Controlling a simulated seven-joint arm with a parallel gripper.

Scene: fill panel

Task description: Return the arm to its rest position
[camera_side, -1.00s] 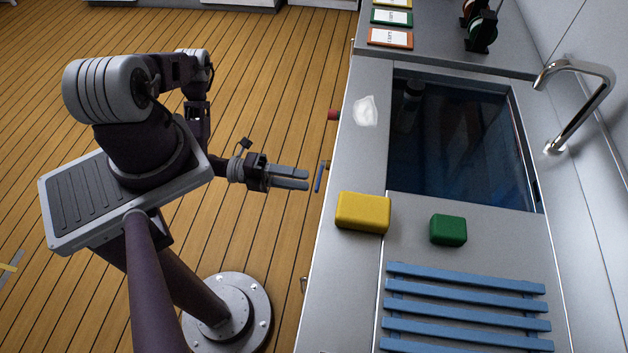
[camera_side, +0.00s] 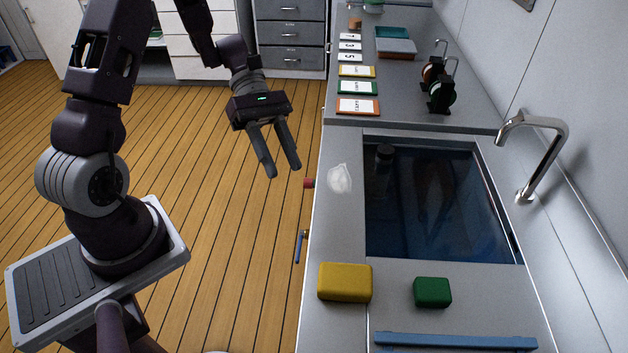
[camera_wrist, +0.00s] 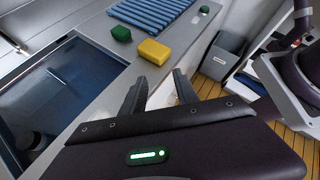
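My arm is raised and bent on the left of the side view. My gripper (camera_side: 284,169) hangs from it, fingers pointing down, in the air over the wooden floor just left of the counter's edge. Its two dark fingers are apart with nothing between them. The wrist view also shows my gripper (camera_wrist: 160,84) with spread, empty fingers and the counter beyond them.
The grey counter (camera_side: 335,230) holds a sink basin (camera_side: 440,205), a yellow sponge (camera_side: 345,282), a green sponge (camera_side: 432,292), a crumpled white item (camera_side: 340,179) and a tap (camera_side: 535,150). A blue slatted rack (camera_wrist: 155,12) lies beyond the sponges. Drawers (camera_side: 290,35) stand behind.

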